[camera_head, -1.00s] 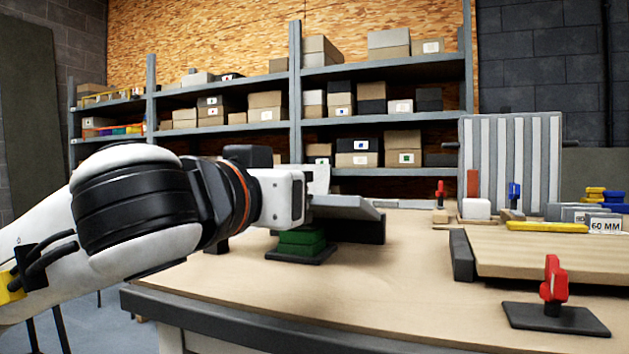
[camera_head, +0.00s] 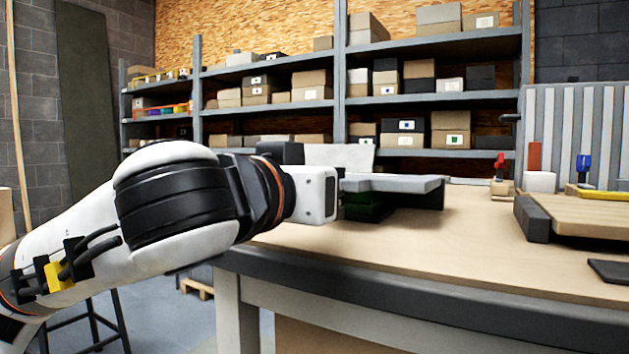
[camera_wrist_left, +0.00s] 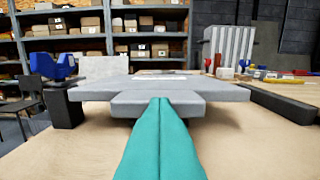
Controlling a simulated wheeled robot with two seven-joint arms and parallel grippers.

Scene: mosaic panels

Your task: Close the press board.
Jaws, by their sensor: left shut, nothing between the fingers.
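The press board's grey plate (camera_head: 395,184) looks nearly level in the head view, above a dark green block (camera_head: 365,205) on the table. In the left wrist view the grey plate (camera_wrist_left: 110,91) spans the middle, with a tab (camera_wrist_left: 190,104) on its near edge. My left gripper (camera_wrist_left: 160,103) shows as two teal fingers pressed together, empty, with tips at the tab; I cannot tell whether they touch it. In the head view its fingertips are hidden behind the wrist and plate. My right gripper is in neither view.
A wooden board with a dark edge bar (camera_head: 531,218) lies to the right on the table (camera_head: 440,253). A blue clamp on a black post (camera_wrist_left: 66,106) stands left of the plate in the wrist view. Shelves with boxes stand behind. The table front is clear.

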